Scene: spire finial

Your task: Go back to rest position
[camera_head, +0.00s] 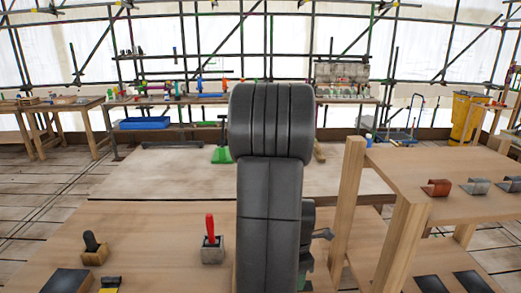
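My arm stands upright in the middle of the view and hides what is behind it. A dark grey part with a short prong, which looks like my gripper (319,234), sticks out at the right of the arm, low over the wooden table (165,225). Most of it is hidden, so I cannot tell whether its fingers are open or shut, or whether it holds anything.
On the table stand a red-handled tool in a block (212,242) and a black-handled tool in a block (93,248). A wooden shelf (435,168) with curved metal pieces rises close at right. A workbench with tools (200,100) stands at the back.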

